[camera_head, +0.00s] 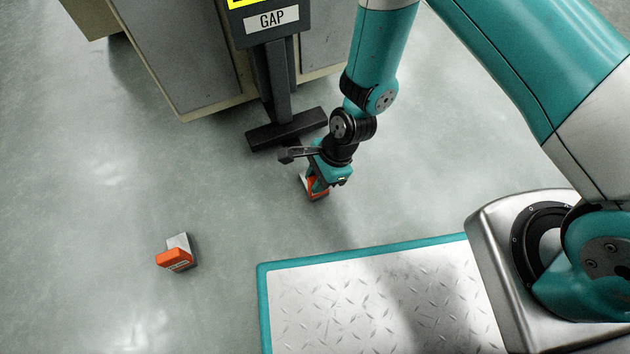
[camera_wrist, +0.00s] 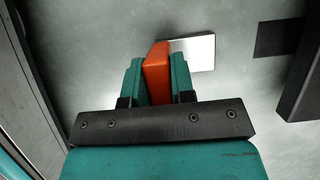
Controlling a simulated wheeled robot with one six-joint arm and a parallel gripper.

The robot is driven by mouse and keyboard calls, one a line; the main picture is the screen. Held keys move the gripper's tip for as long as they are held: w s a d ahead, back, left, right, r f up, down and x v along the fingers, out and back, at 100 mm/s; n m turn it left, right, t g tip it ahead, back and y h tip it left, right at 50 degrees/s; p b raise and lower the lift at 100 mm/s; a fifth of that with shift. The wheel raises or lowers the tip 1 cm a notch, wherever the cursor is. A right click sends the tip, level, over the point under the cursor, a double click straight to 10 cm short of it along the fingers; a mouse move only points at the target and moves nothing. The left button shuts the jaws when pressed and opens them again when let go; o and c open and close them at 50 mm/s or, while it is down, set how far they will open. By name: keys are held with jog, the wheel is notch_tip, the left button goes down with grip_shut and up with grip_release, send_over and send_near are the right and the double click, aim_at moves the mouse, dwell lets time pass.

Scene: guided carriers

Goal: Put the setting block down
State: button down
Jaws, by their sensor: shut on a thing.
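A setting block with an orange part and a silver plate is between my gripper's fingers. In the wrist view the fingers of my gripper (camera_wrist: 157,80) are closed on both sides of the orange part (camera_wrist: 156,62), and the silver plate (camera_wrist: 200,52) sticks out to the right. In the head view my gripper (camera_head: 318,188) points down with the held block (camera_head: 315,194) at its tips, low by the floor. I cannot tell whether the block touches the floor. A second orange and silver block (camera_head: 175,258) stands on the floor to the left, apart from my gripper.
The floor (camera_head: 90,230) at the left is mostly clear.

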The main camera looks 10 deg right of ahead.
jog(key=c, duration=1)
grip_release()
jog(key=shift+o, duration=0.2)
jog(key=shift+r, duration=0.1)
